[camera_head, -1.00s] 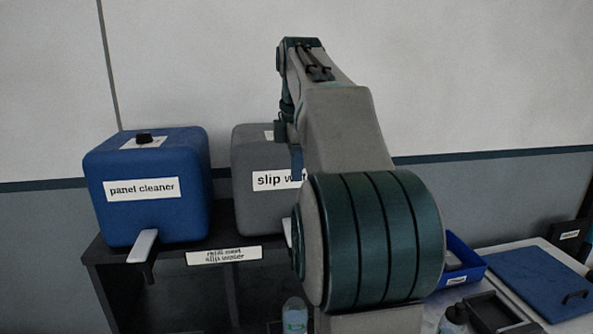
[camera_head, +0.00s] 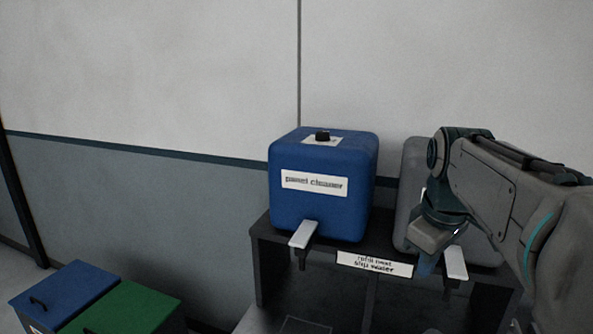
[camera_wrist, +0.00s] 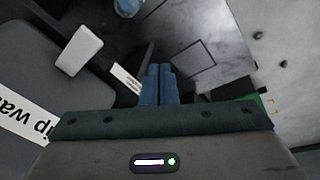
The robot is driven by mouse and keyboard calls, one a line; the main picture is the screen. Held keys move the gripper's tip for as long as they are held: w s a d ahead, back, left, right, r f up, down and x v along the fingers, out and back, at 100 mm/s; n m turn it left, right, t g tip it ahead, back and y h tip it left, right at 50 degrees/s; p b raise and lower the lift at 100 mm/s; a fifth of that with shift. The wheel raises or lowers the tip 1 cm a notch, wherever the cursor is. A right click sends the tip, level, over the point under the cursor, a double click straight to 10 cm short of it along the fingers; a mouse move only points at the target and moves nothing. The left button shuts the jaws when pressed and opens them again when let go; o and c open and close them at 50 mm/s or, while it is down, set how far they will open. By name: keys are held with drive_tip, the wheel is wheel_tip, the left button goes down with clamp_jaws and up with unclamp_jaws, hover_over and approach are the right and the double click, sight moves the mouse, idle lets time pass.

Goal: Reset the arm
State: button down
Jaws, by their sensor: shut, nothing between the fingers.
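My gripper (camera_head: 426,266) is in front of the grey slip water container (camera_head: 413,170), near its white tap lever (camera_head: 455,262). My arm hides much of that container in the head view. In the wrist view the two blue fingers of my gripper (camera_wrist: 158,72) are together with nothing between them. The grey container (camera_wrist: 35,75) and its lever (camera_wrist: 80,50) lie to the left of the fingers there, apart from them.
A blue panel cleaner container (camera_head: 322,208) with a white tap lever (camera_head: 303,234) stands on a dark shelf stand (camera_head: 268,262). A blue-lidded bin (camera_head: 66,296) and a green-lidded bin (camera_head: 122,312) are at lower left. A wall runs behind.

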drive_tip(key=s+a+f+m, duration=0.3)
drive_tip(key=s+f, duration=0.2)
drive_tip(key=f, duration=0.2)
drive_tip(key=s+a+f+m, duration=0.4)
drive_tip(key=s+f, duration=0.2)
drive_tip(key=f, duration=0.1)
drive_tip(key=shift+s+t, duration=0.25)
drive_tip(key=shift+t, duration=0.15)
